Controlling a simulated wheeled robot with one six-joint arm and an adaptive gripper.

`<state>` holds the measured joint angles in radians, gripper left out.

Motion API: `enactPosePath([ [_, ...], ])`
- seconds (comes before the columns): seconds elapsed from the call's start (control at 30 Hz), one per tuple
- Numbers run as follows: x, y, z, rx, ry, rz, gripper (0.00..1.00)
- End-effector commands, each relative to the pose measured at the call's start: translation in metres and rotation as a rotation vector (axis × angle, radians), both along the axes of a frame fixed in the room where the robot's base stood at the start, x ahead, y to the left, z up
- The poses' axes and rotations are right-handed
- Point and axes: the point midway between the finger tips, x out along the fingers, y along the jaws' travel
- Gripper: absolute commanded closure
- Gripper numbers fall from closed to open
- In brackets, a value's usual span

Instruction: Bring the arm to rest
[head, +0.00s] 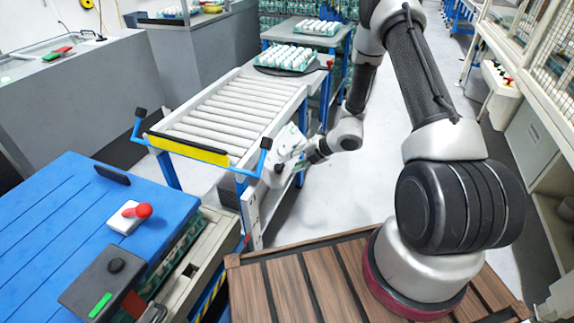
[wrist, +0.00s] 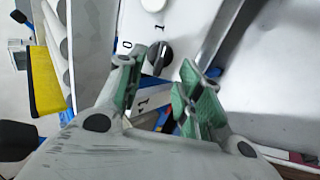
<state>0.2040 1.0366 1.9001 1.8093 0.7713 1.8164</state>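My arm reaches over from its base and hangs down beside the roller conveyor (head: 225,112). My gripper (head: 307,158) is at the conveyor's near right corner, close to a white control box (head: 287,142). In the wrist view my gripper (wrist: 162,85) is open, with a gap between its green-padded fingers and nothing held. A black rotary knob (wrist: 158,58) on a white panel marked 0 and 1 shows beyond the gap. I cannot tell whether a finger touches the panel.
A tray of white eggs (head: 287,58) sits at the conveyor's far end; another egg tray (head: 316,27) stands behind. A blue table (head: 70,215) with a red-topped switch (head: 131,216) is at left. White shelving lines the right. The floor between is clear.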

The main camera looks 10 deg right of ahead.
Motion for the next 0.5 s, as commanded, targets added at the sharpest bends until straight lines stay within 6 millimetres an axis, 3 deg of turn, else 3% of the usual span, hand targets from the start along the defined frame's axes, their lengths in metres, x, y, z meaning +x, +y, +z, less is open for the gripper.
enactPosePath([
  [0.2,-0.012,-0.016,0.018,0.000,0.001,-0.001,0.64],
  [0.5,-0.014,-0.018,0.020,0.000,0.001,0.001,0.64],
])
